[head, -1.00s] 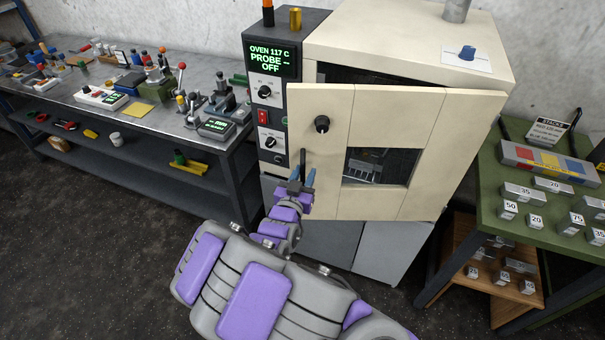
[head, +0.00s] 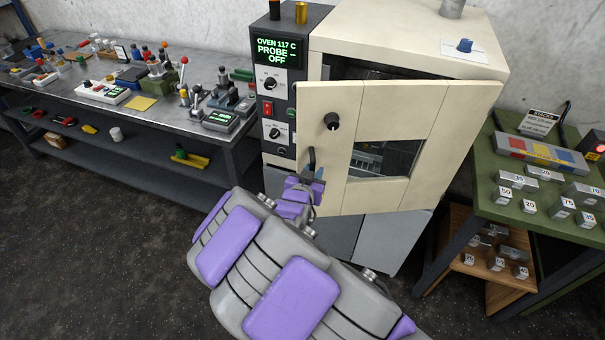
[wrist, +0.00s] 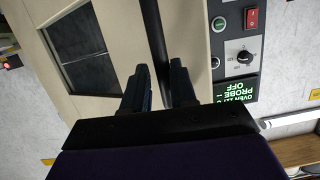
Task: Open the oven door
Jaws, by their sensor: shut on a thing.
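The cream oven door (head: 345,190) stands ajar, its left edge swung out from the oven body and its hinge side at the right. A dark gap shows above it into the oven (head: 400,75). The black vertical door handle (head: 312,160) is near the door's left edge. My gripper (head: 306,180) is shut on the handle, low on the bar. In the wrist view the handle (wrist: 153,40) runs between my two fingers (wrist: 158,88). The fingertips are partly hidden by my own arm in the head view.
The control panel (head: 272,90) reads OVEN 117 C, PROBE, OFF. A metal bench (head: 110,75) with tools stands at the left. A green table (head: 500,160) with numbered blocks stands at the right, near the door's hinge side. Dark floor (head: 110,240) is clear in front.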

